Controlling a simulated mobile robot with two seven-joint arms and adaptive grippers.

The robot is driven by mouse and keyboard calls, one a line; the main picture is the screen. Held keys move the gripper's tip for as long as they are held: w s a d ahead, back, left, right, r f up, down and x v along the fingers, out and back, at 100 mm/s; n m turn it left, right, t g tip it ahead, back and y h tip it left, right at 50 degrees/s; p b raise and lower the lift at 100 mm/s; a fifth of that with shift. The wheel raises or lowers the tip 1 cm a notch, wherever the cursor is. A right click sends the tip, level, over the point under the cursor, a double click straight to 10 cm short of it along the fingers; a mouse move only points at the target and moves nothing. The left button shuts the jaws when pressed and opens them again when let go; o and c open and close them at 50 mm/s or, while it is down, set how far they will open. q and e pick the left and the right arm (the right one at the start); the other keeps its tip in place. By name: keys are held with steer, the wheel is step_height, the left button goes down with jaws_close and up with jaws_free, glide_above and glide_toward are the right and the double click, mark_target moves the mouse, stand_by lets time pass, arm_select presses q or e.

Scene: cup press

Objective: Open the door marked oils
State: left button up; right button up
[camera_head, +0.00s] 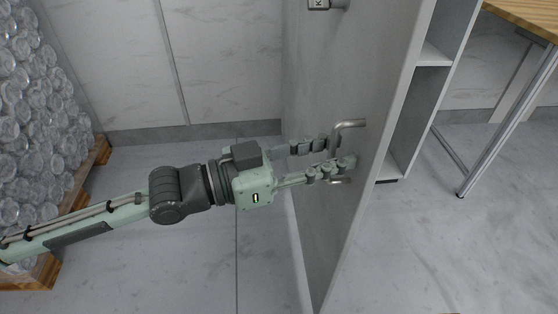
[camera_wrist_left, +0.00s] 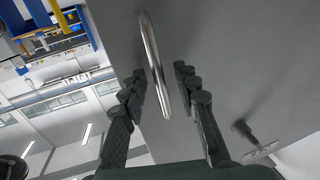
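A grey door panel (camera_head: 335,70) stands right of centre in the head view, its face turned left. Open shelves show past its right edge; I cannot tell how far the door is swung. A curved metal handle (camera_head: 348,124) is on its face near that edge. The handle also shows in the left wrist view (camera_wrist_left: 154,55). My left gripper (camera_head: 335,153) reaches it from the left, fingers apart on either side of the bar, with gaps visible in the wrist view (camera_wrist_left: 163,75). No "oils" marking is readable. My right gripper is out of view.
A small dark plate (camera_head: 319,4) with a partly cut-off letter sits at the top of the panel. A stack of clear glass-like items (camera_head: 35,120) on a wooden pallet stands left. A wooden-topped table (camera_head: 525,12) is at right. Floor in front is clear.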

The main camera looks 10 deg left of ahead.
arm_select(q)
steer(key=v, duration=1.1)
steer(key=shift+s, duration=0.2)
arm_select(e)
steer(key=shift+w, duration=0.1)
arm_select(q)
steer(key=shift+a, duration=0.15)
steer(key=w+a+f+n+t+y+p, duration=0.1)
steer(key=w+a+f+n+y, duration=0.25)
steer(key=f, duration=0.75)
steer(key=w+a+f+n+y, duration=0.1)
steer(key=w+a+f+y, duration=0.2)
steer(key=w+f+y, duration=0.5)
steer(key=s+a+f+n+g+y, duration=0.2)
steer(key=s+a+f, duration=0.3)
steer(key=s+f, duration=0.4)
steer(key=s+a+f+n+g+y, duration=0.3)
steer(key=s+a+f+g, duration=0.2)
steer(key=s+f, duration=0.4)
steer(key=shift+f+n, duration=0.35)
steer(key=shift+f, duration=0.5)
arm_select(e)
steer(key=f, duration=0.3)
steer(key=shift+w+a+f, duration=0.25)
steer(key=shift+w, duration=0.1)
